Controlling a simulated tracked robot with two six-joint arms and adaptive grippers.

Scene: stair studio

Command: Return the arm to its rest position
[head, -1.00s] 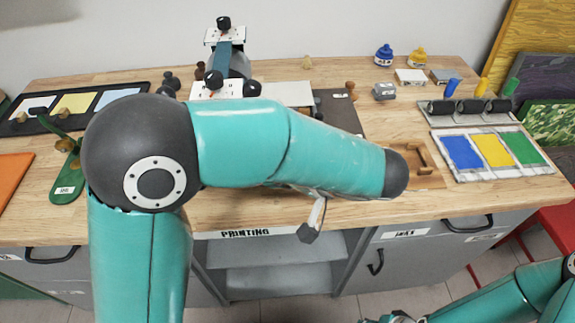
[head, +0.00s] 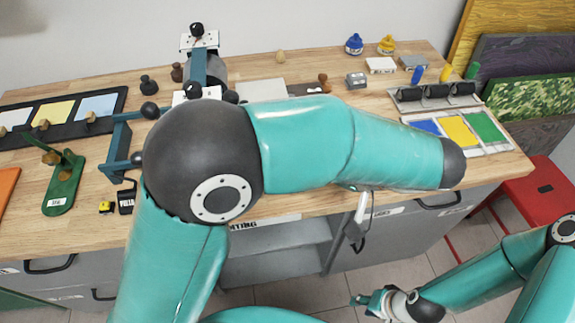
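My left arm (head: 300,145) crosses the middle of the head view, its dark elbow at left and its forearm reaching right over the wooden bench (head: 105,160). A small pale and dark part, apparently of my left gripper (head: 356,228), shows below the forearm; the rest is hidden, and its opening cannot be told. My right gripper (head: 364,304) hangs low at the right, over the floor in front of the bench, clear of the drawers. Its fingers are small in view and I see nothing held between them.
A press (head: 198,68) stands behind my left elbow. A green stand (head: 62,187) and colour tray (head: 70,118) are at left. Blue, yellow and green ink pads (head: 460,131) lie near the forearm's end. A red stool (head: 540,195) stands at right. Floor around my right gripper looks clear.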

